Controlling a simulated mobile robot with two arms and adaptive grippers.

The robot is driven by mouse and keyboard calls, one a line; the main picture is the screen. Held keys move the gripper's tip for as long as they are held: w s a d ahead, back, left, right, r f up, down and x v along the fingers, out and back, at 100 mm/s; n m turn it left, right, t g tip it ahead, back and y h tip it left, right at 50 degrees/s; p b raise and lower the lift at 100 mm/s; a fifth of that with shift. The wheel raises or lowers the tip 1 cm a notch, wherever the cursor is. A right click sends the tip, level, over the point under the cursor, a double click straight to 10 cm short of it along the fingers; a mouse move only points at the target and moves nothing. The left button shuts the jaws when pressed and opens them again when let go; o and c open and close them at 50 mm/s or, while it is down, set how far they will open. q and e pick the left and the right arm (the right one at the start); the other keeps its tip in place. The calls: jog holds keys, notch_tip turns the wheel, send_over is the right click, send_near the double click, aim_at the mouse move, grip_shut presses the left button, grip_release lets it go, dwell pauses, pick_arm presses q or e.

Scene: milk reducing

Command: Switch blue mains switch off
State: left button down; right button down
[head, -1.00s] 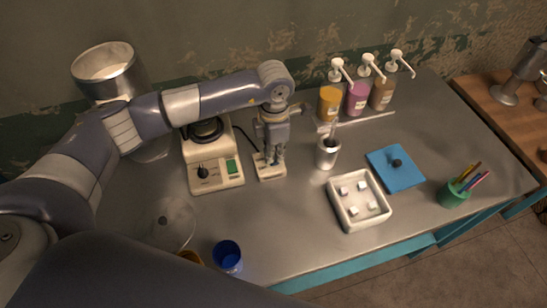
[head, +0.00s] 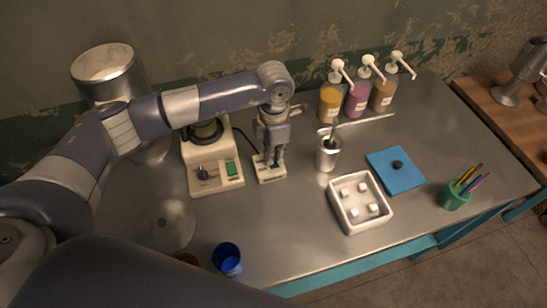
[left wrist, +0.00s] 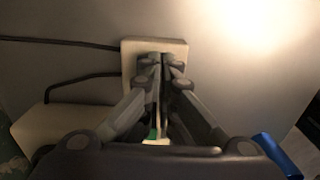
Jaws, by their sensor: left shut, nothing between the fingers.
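A small cream mains box (head: 270,176) lies on the steel table, right of the cream hotplate unit. My left gripper (head: 273,162) points straight down over it, shut and empty, with its fingertips at or just above its top. In the left wrist view the shut fingers (left wrist: 161,62) cover the middle of the cream box (left wrist: 130,49), and two dark cables run off to the left. A small green patch (left wrist: 152,133) shows beside the fingers. I cannot see a blue switch; the fingers hide much of the box top. My right gripper is not in view.
The hotplate unit (head: 216,178) has a black knob and a green switch. A metal cup (head: 328,158) with a dark-handled tool stands to the right. Beyond are a white tray (head: 345,213), blue pad (head: 407,178) and pump bottles (head: 357,100). A blue cup (head: 227,258) stands in front.

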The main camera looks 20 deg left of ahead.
pick_arm(q)
jog(key=shift+r+p, duration=1.3)
jog(key=shift+r, duration=1.7)
jog(key=shift+s, duration=0.1)
